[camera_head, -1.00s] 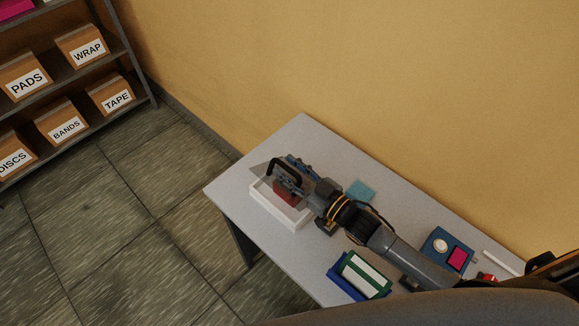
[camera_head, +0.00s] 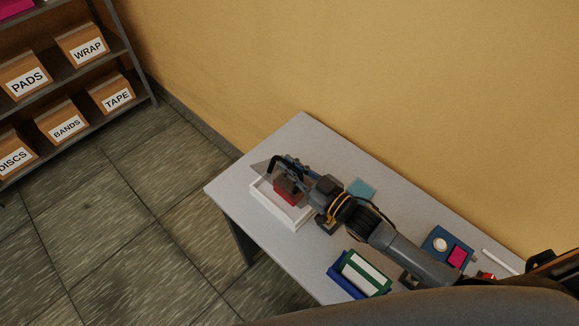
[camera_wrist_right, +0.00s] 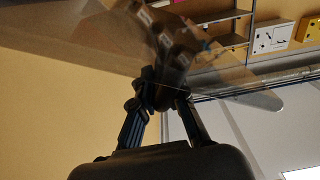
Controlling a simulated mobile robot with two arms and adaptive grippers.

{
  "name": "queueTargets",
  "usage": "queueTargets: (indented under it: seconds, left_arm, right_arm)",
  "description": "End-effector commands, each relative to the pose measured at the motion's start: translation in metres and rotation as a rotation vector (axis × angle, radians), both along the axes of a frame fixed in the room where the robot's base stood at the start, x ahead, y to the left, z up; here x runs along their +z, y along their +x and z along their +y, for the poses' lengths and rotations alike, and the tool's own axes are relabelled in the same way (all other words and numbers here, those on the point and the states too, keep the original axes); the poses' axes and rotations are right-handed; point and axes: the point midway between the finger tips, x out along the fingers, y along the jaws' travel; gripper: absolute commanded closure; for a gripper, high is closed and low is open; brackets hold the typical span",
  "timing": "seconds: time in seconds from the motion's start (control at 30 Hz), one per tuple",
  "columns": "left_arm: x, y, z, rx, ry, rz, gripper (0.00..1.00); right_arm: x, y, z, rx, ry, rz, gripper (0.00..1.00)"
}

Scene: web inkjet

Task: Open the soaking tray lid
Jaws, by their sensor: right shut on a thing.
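The soaking tray (camera_head: 281,212) is a white, shallow open box near the table's left end, with a dark red block (camera_head: 286,191) inside. Its lid (camera_head: 259,170) is a clear grey sheet, raised and tilted at the tray's far side; it also shows as a see-through panel across the top of the right wrist view (camera_wrist_right: 75,35). My right gripper (camera_head: 284,167) is above the tray's far part, shut on the lid. In the right wrist view its fingertips (camera_wrist_right: 162,92) meet at the lid; the exact grip spot is dark and partly hidden. My left gripper is not in view.
Blue and green frames (camera_head: 364,275) lie at the table's front edge. A light blue pad (camera_head: 361,188) lies behind my arm. A blue device (camera_head: 447,249) with a pink panel is at right. The yellow wall (camera_head: 400,110) borders the table's back.

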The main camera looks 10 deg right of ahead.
Motion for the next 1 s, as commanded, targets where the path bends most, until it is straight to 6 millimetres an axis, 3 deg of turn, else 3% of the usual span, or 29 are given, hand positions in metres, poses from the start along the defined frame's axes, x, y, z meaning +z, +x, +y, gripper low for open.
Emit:
queueTargets:
  seconds: [0.43,1.0]
  left_arm:
    - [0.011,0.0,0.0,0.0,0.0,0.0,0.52]
    - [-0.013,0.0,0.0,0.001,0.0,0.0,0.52]
  right_arm:
    - [0.017,0.021,-0.033,-0.001,0.27,0.183,1.0]
    - [0.016,0.051,-0.078,-0.002,0.645,0.429,1.0]
